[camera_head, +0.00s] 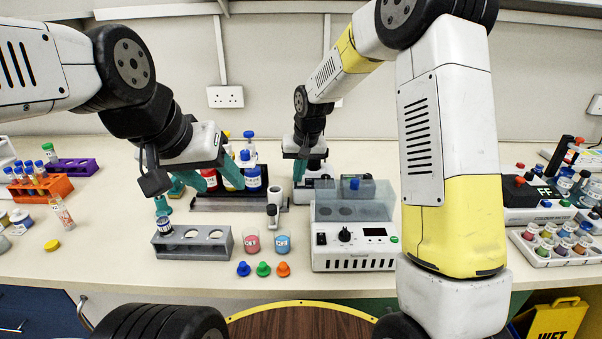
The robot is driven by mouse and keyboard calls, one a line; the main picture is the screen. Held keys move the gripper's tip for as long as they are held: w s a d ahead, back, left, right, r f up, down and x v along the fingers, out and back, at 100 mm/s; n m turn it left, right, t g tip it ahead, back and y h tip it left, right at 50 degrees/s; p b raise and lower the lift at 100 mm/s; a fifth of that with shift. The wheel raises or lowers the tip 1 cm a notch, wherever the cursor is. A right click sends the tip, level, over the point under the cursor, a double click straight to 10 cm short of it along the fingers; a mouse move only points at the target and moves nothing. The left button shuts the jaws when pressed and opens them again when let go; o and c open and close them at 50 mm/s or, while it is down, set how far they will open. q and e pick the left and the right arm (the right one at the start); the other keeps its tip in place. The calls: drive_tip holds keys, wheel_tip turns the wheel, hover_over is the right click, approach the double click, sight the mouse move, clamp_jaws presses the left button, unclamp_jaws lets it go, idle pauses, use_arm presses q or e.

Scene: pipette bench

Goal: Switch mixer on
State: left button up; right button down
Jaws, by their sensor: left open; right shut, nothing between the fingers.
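A white bench unit (352,250) with a clear-walled top, a black knob, a small dark display and a green button stands at front centre. A smaller white unit (318,171) stands behind it, partly hidden by my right arm. I cannot tell for certain which is the mixer, and no lit indicator is clear on either. My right gripper (299,177) points down, shut and empty, at the left side of the smaller unit; contact cannot be told. My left gripper (200,186) is open with teal fingers, in front of the bottle rack, holding nothing visible.
A dark rack (228,203) holds several bottles. A grey block (192,248), pink (252,243) and blue (282,243) cups and coloured caps (263,269) lie in front. Tube racks (42,187) stand left; a black unit (528,193) and vial tray (559,250) stand right.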

wheel_tip(320, 180, up, 5)
drive_tip(key=shift+r, duration=0.1)
idle(0.4)
drive_tip(key=shift+s+d+r, duration=0.15)
drive_tip(key=shift+d+r, duration=0.05)
drive_tip(key=shift+r, duration=0.1)
drive_tip(key=s+d+r+t, duration=0.1)
drive_tip(key=s+d+r, duration=0.5)
drive_tip(key=s, duration=0.4)
drive_tip(key=s+d+r+t, duration=0.1)
drive_tip(key=s+d+r, duration=0.5)
drive_tip(key=s, duration=0.3)
drive_tip(key=s+d+m+t, duration=0.1)
drive_tip(key=s+d, duration=0.1)
drive_tip(key=s, duration=0.8)
drive_tip(key=shift+d+f, duration=0.35)
